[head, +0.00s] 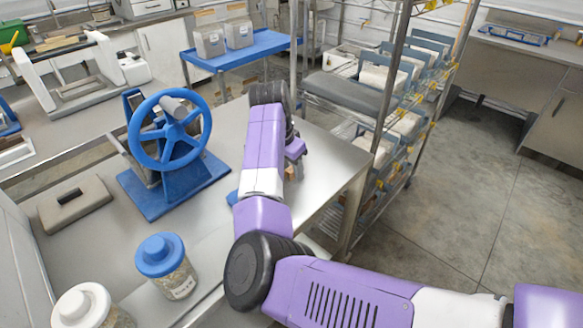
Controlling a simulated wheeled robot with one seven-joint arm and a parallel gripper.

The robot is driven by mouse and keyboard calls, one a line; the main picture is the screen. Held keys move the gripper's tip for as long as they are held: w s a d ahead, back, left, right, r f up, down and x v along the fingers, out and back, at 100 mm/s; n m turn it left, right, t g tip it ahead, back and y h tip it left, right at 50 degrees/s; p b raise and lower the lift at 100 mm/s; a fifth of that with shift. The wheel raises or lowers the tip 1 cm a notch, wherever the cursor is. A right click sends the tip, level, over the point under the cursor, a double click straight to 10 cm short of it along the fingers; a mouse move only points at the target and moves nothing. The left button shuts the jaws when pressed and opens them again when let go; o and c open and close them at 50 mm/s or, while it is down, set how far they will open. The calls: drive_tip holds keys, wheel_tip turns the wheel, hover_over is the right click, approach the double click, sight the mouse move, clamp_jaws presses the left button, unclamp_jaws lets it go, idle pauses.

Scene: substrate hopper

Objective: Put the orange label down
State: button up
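My arm reaches over the steel table, and its wrist bends down on the far side. My gripper (292,166) is mostly hidden behind my own forearm, low over the table's right part. A small orange-brown patch (290,173) shows just at its tip; it may be the orange label, but it is too small and covered to be sure. I cannot see the fingers clearly, nor whether they hold it or whether it touches the table.
On the steel table (325,160) stand a blue handwheel device (170,130), a grey lidded block (75,203), a blue-lidded jar (165,262) and a white-lidded jar (85,308). A wire rack (385,110) with bins stands close at the right. The table's right end looks clear.

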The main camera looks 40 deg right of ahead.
drive_tip(key=v, duration=1.2)
drive_tip(key=shift+r, duration=0.2)
idle(0.4)
drive_tip(key=w+d+r+n+t+h, duration=0.6)
drive_tip(key=w+d+r+t+h, duration=0.1)
drive_tip(key=w+d+t, duration=0.15)
drive_tip(key=s+a+f+n+t+y, duration=0.35)
drive_tip(key=s+a+n+t, duration=0.2)
drive_tip(key=s+a, duration=0.35)
drive_tip(key=s+a+f+n+t+y, duration=0.3)
drive_tip(key=s+a+f+n+t, duration=0.2)
drive_tip(key=s+a+n, duration=0.35)
drive_tip(key=s+a+f+g+y, duration=0.1)
drive_tip(key=s+a, duration=0.3)
drive_tip(key=s, duration=0.6)
drive_tip(key=s+a+f+m+g+y, duration=0.1)
drive_tip(key=s+a+f, duration=0.3)
drive_tip(key=s, duration=0.6)
drive_tip(key=s+a+f+m+g+y, duration=0.1)
drive_tip(key=s+a, duration=0.3)
drive_tip(key=s, duration=0.7)
drive_tip(key=shift+f+g+y, duration=0.35)
drive_tip(key=shift+f+g, duration=0.35)
drive_tip(key=shift+f, duration=0.2)
